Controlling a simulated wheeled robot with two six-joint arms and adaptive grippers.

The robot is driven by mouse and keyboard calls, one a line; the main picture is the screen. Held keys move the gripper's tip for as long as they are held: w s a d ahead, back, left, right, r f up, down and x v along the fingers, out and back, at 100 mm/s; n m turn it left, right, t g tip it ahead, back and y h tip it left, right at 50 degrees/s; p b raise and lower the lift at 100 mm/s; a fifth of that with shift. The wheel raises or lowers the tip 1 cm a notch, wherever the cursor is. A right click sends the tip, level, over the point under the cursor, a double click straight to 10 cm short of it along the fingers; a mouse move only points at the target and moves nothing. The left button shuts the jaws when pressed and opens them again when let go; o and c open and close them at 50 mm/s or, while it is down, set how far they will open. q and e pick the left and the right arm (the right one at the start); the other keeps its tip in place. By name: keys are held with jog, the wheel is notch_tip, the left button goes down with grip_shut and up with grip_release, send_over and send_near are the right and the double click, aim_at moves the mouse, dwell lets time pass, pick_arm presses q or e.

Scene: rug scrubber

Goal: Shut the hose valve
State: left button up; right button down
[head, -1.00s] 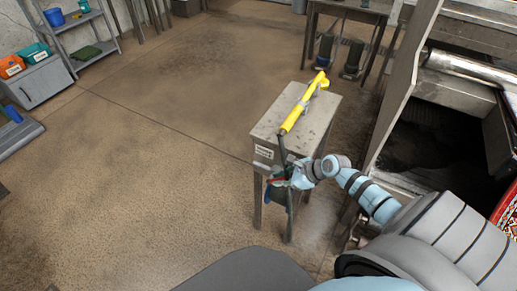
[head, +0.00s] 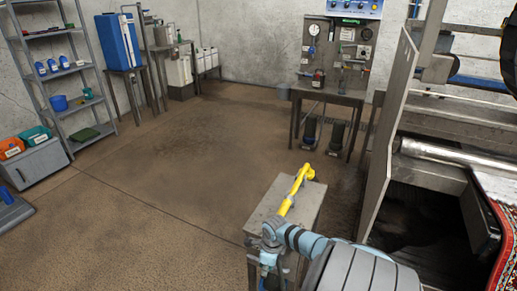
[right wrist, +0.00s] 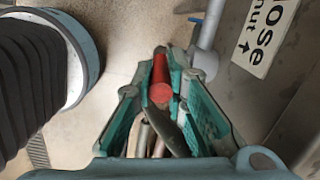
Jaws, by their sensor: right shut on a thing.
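My right gripper (right wrist: 165,110) shows in the right wrist view with its teal fingers on both sides of a red valve handle (right wrist: 160,80), shut on it. Metal parts lie below the handle between the fingers. A white label (right wrist: 265,38) beside it reads partly "OSE" with an arrow. In the head view my right arm reaches to the front of a small metal table (head: 310,208), and the gripper (head: 268,272) hangs low at its front, near the picture's bottom edge. The valve is hidden there. My left gripper is not in view.
A yellow tool (head: 296,190) lies on the small table. A grey upright panel (head: 388,140) and a machine with a metal roller (head: 440,153) stand to the right. A shelf (head: 62,75) stands at the left. The floor between is clear.

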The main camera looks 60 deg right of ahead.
jog(key=shift+w+d+r, duration=0.2)
jog(key=shift+w+r, duration=0.05)
jog(key=shift+w, duration=0.1)
jog(key=c, duration=1.6)
grip_release()
jog(key=shift+c, duration=0.2)
jog(key=shift+o, duration=0.3)
jog(key=shift+s+a+f, duration=0.1)
jog(key=shift+s, duration=0.1)
notch_tip(320, 180, up, 12)
jog(key=s, duration=0.1)
jog(key=shift+s, duration=0.15)
